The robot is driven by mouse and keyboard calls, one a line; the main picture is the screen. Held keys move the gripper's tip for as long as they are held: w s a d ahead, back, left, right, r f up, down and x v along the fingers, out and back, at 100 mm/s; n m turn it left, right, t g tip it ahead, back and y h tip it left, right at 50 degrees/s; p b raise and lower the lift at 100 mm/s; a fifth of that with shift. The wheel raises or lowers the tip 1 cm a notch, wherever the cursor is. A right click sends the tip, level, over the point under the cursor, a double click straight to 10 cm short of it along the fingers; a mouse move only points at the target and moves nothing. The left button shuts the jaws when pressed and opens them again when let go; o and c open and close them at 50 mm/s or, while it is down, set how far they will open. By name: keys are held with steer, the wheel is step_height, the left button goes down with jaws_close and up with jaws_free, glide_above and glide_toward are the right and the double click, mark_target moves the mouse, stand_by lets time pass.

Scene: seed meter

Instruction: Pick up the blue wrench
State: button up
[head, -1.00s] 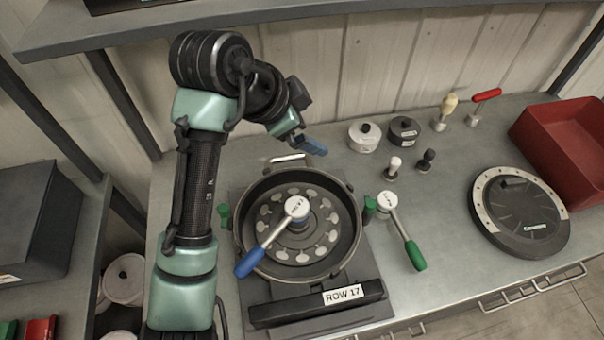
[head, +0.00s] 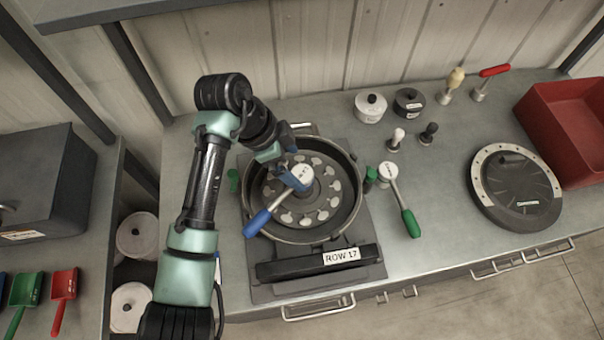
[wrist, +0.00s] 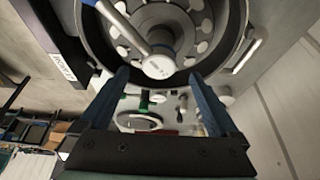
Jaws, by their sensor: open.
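The blue wrench (head: 259,221) has a blue handle, a metal shaft and a round white-silver head. Its head sits at the centre of the round seed meter housing (head: 349,214), and its handle reaches over the front left rim. My gripper (head: 292,166) is above the back left part of the housing, close to the wrench head. In the wrist view my gripper (wrist: 165,85) shows two blue fingers spread apart with nothing held. There the wrench head (wrist: 158,67) lies just beyond the fingertips, and the shaft runs to the upper left.
Behind are a white weight (head: 370,108), a dark weight (head: 408,102) and small knobs. A round dark lid (head: 515,195) and a red bin (head: 565,130) are at the right. The bench's front right is clear.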

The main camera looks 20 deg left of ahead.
mark_target(302, 173)
steer(key=shift+p+x, duration=0.4)
steer(key=shift+x, duration=1.5)
steer(key=shift+s, duration=0.1)
jaws_close()
steer(key=shift+r, duration=0.1)
